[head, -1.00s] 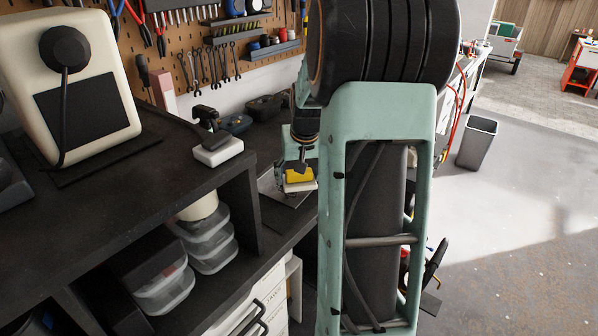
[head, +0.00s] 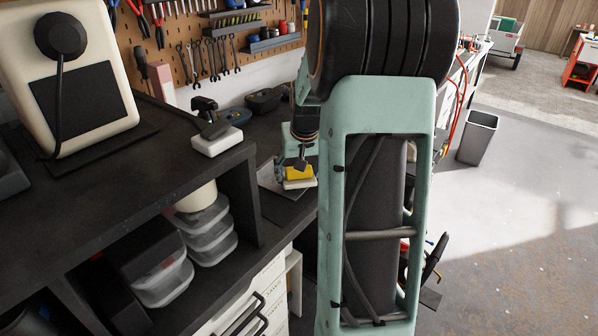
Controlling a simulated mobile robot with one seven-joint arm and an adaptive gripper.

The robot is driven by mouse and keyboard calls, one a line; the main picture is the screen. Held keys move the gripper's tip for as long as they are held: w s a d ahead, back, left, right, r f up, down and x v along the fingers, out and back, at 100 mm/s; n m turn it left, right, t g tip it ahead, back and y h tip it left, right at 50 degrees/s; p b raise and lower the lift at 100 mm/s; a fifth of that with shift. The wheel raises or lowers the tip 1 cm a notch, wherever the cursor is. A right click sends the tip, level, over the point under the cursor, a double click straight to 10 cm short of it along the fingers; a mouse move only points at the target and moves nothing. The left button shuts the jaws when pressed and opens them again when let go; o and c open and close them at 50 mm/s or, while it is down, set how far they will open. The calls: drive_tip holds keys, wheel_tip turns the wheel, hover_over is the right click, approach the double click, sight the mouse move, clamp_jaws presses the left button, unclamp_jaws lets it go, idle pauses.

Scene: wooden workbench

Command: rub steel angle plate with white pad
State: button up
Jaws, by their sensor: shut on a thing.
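My gripper (head: 301,166) is low over the bench, partly hidden behind my own arm. It is shut on the white pad (head: 300,184), which has a yellow upper part and a pale underside. A flat grey metal piece, seemingly the steel angle plate (head: 268,174), lies on the bench just left of and under the pad. The arm hides its right part. The pad is at or just above the plate; I cannot tell whether they touch.
A tool pegboard (head: 180,65) is behind. Open floor and a bin (head: 478,137) lie right.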

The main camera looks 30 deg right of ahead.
sight(274, 174)
drive_tip(key=shift+f+b, duration=0.6)
drive_tip(key=shift+f, duration=0.25)
drive_tip(key=shift+w+a+r, duration=0.1)
drive_tip(key=shift+w+a, duration=0.2)
drive_tip(key=shift+w, duration=0.3)
drive_tip(key=shift+w+a, duration=0.25)
drive_tip(key=shift+w, duration=0.35)
drive_tip(key=shift+w+a+r, duration=0.1)
drive_tip(key=shift+w+a, duration=0.2)
drive_tip(key=shift+w, duration=0.3)
drive_tip(key=shift+w+a+f+p, duration=0.15)
drive_tip(key=shift+w+a, duration=0.15)
drive_tip(key=shift+w, duration=0.35)
drive_tip(key=shift+w+a+p, duration=0.1)
drive_tip(key=shift+w+a, duration=0.25)
drive_tip(key=shift+w, duration=0.35)
drive_tip(key=shift+w+a+f+p, duration=0.15)
drive_tip(key=shift+w+a, duration=0.15)
drive_tip(key=shift+w, duration=0.35)
drive_tip(key=shift+s+d+b, duration=0.35)
drive_tip(key=shift+s+d, duration=0.25)
drive_tip(key=shift+s, duration=0.7)
drive_tip(key=shift+s+d+b, duration=0.4)
drive_tip(key=shift+s+d, duration=0.2)
drive_tip(key=shift+s, duration=0.7)
drive_tip(key=shift+s+d+b, duration=0.35)
drive_tip(key=shift+s+d, duration=0.25)
drive_tip(key=shift+s, duration=0.7)
